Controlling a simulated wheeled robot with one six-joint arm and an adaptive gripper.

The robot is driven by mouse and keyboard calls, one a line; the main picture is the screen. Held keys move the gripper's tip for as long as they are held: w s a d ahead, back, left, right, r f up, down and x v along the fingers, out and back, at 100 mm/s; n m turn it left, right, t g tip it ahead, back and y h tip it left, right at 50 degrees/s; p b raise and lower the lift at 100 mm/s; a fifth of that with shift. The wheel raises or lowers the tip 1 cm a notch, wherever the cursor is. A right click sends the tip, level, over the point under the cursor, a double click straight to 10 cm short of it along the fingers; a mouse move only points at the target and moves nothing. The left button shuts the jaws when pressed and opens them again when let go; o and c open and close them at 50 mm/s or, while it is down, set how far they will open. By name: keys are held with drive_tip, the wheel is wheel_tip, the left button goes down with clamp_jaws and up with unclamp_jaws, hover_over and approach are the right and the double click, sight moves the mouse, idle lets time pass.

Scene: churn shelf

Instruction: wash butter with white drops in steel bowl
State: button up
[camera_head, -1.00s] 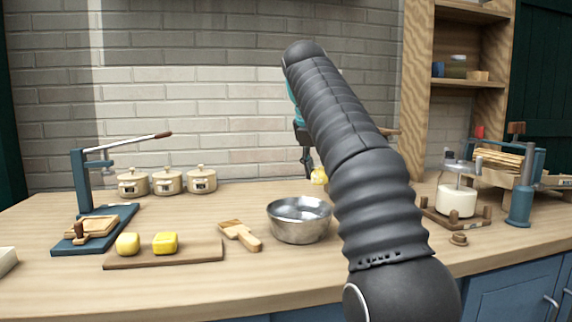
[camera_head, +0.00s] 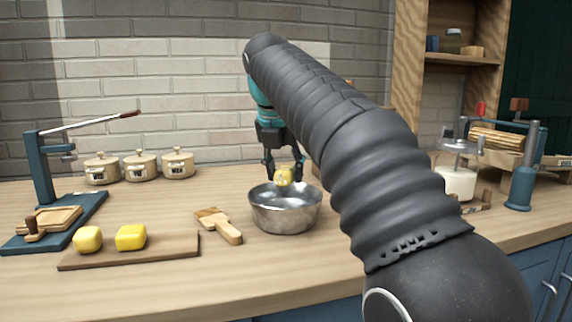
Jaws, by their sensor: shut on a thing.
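My gripper (camera_head: 284,172) points down and is shut on a yellow piece of butter (camera_head: 284,177) with pale spots. It holds the butter just above the steel bowl (camera_head: 285,211), near the rim's far side in the picture. The bowl stands upright on the counter, and its inside shows only in part. Two other yellow butter pieces, one at the left (camera_head: 88,239) and one at the right (camera_head: 131,237), lie on a wooden board at the front left. I cannot make out drops on these two.
A wooden paddle (camera_head: 219,225) lies between the board (camera_head: 180,246) and the bowl. Several lidded crocks (camera_head: 140,166) stand along the wall. A blue lever press (camera_head: 42,180) is at the left. A churn jar (camera_head: 458,183) and a blue cylinder (camera_head: 520,187) are at the right.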

drive_tip(key=shift+f+b, duration=1.85)
drive_tip(key=shift+f, duration=1.65)
drive_tip(key=shift+a+p, duration=0.25)
drive_tip(key=shift+p, duration=0.15)
drive_tip(key=shift+d+p, duration=0.35)
drive_tip(key=shift+a+p, duration=0.35)
drive_tip(key=shift+p, duration=0.05)
wheel_tip(320, 180, up, 3)
drive_tip(key=p, duration=0.3)
drive_tip(key=shift+r, duration=2.25)
